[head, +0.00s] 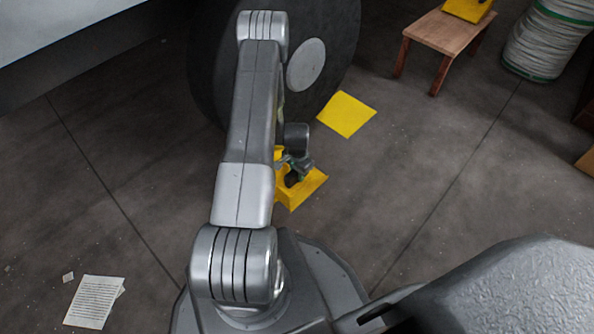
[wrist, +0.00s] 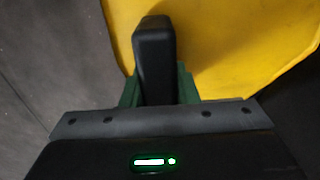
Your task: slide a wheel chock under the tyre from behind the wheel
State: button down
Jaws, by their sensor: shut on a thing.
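The tyre (head: 335,30) is a large dark wheel with a pale round hub, upright at the top middle of the head view. My gripper (head: 292,178) is shut on a yellow wheel chock (head: 306,189), low at the floor on the near side of the tyre. My arm hides the left part of the chock and the space between it and the tyre, so I cannot tell whether they touch. In the wrist view, the chock's yellow surface (wrist: 235,45) fills the upper right behind a dark upright finger-like part; the tyre is not clearly visible there.
A flat-looking yellow piece (head: 347,114) lies on the floor right of the tyre. Papers (head: 95,302) lie at lower left. The floor right of the chock is clear.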

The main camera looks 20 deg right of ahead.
aim_at(287, 171)
jog(key=shift+f+b, duration=1.25)
jog(key=shift+f, duration=1.6)
jog(key=shift+w+a+f+b, duration=0.1)
jog(key=shift+w+a+b, duration=0.25)
jog(key=shift+w, duration=0.5)
jog(key=shift+w+a+b, duration=0.3)
jog(key=shift+w, duration=0.5)
jog(key=shift+w+a+f+b, duration=0.1)
jog(key=shift+w+a+b, duration=0.25)
jog(key=shift+w, duration=0.5)
jog(key=shift+w+a+r, duration=0.1)
jog(key=shift+w+a, duration=0.45)
jog(key=shift+w, duration=0.8)
jog(key=shift+w+a+f, duration=0.1)
jog(key=shift+w+a, duration=0.45)
jog(key=shift+w, duration=0.8)
jog(key=shift+w+a+r, duration=0.1)
jog(key=shift+w+a, duration=0.45)
jog(key=shift+w, duration=0.8)
jog(key=shift+w+d+f, duration=0.2)
jog(key=shift+w+d, duration=0.05)
jog(key=shift+d, duration=0.35)
jog(key=shift+f, duration=0.3)
jog(key=c, duration=1.1)
grip_release()
jog(key=shift+o, duration=0.2)
jog(key=shift+s, duration=0.1)
